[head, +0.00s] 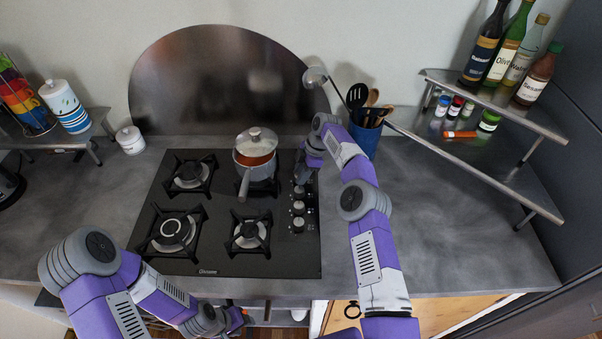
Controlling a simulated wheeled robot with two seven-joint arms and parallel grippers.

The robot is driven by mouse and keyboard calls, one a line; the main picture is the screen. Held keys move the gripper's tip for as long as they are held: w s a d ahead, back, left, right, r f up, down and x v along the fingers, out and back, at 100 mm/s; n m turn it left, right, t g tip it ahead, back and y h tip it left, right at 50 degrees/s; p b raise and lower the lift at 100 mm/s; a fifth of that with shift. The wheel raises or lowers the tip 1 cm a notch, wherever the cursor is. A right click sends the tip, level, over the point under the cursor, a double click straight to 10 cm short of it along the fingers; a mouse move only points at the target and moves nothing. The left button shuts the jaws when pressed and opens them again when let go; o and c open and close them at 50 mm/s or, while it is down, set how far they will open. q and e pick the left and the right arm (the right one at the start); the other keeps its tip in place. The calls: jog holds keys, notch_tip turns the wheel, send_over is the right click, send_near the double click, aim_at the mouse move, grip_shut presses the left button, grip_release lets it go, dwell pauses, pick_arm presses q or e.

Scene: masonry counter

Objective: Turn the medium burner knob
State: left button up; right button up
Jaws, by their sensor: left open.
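The black gas hob (215,262) is set in the counter and carries several burners. Its control knobs stand in a column along the right side: an upper visible knob (299,192), a middle knob (298,208) and a lower knob (298,225). I cannot tell which one belongs to the medium burner. My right gripper (301,177) points down at the top of this column, just above the upper visible knob, and may hide another knob. Its fingers are too small and covered to judge. My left gripper (240,318) is open, low in front of the counter edge, away from the knobs.
A pot with a lid (256,151) stands on the back right burner, its handle toward the front. A blue utensil holder (366,138) is close behind my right forearm. A corner shelf (480,135) with bottles and jars is at right.

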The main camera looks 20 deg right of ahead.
jog(key=o, duration=0.4)
jog(key=shift+d+r, duration=0.15)
jog(key=shift+r, duration=0.2)
jog(key=p+v, duration=0.2)
jog(key=v, duration=0.3)
jog(key=shift+p+v, duration=0.9)
jog(key=shift+p, duration=2.05)
